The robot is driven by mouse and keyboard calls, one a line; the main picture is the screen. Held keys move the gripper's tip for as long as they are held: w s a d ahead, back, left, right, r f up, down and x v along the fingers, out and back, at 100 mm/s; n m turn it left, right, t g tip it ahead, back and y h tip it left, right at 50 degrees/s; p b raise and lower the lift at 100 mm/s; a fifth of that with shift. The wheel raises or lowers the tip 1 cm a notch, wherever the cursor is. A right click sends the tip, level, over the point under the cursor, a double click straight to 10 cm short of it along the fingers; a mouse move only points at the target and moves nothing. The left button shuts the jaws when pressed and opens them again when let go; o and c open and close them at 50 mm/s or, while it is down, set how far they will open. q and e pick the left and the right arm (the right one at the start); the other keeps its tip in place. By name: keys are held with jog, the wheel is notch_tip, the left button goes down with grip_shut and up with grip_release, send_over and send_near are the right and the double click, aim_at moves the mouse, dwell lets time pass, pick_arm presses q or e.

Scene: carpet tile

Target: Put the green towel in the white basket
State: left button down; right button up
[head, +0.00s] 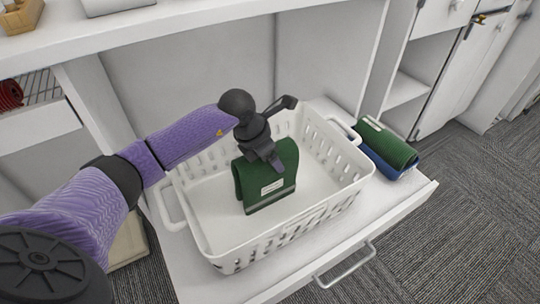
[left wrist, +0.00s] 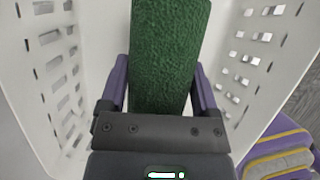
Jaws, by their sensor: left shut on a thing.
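A folded green towel (head: 268,178) with a pale label hangs in my left gripper (head: 266,154), inside the walls of the white basket (head: 331,193). The gripper is shut on the towel's top edge. I cannot tell whether the towel's lower edge touches the basket floor. In the left wrist view the towel (left wrist: 170,60) stands between the fingers (left wrist: 160,88), with the perforated basket walls (left wrist: 50,75) on both sides.
The basket stands on a white pulled-out drawer or shelf (head: 190,262) with a metal handle (head: 346,266). Another green roll (head: 387,144) lies on a blue one (head: 392,170) right of the basket. A white counter (head: 120,27) overhangs behind. Grey carpet (head: 470,220) is clear at right.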

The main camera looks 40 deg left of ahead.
pick_arm(q)
jog(key=shift+c, duration=0.3)
grip_release()
jog(key=shift+o, duration=0.3)
pick_arm(e)
jog(key=shift+s+a, duration=0.1)
jog(key=shift+a, duration=0.25)
pick_arm(q)
jog(key=p+v, duration=0.7)
jog(key=v, duration=0.4)
jog(key=shift+s+r+p, duration=0.1)
jog(key=shift+r+p, duration=0.2)
jog(key=shift+r, duration=0.1)
jog(key=shift+s+a+r, duration=0.1)
jog(key=shift+s+r, duration=0.05)
jog(key=shift+r, duration=0.05)
pick_arm(e)
jog(key=v, duration=0.7)
jog(key=shift+w+d+t, duration=0.3)
jog(key=shift+d, duration=0.4)
pick_arm(q)
jog(key=shift+f, duration=0.1)
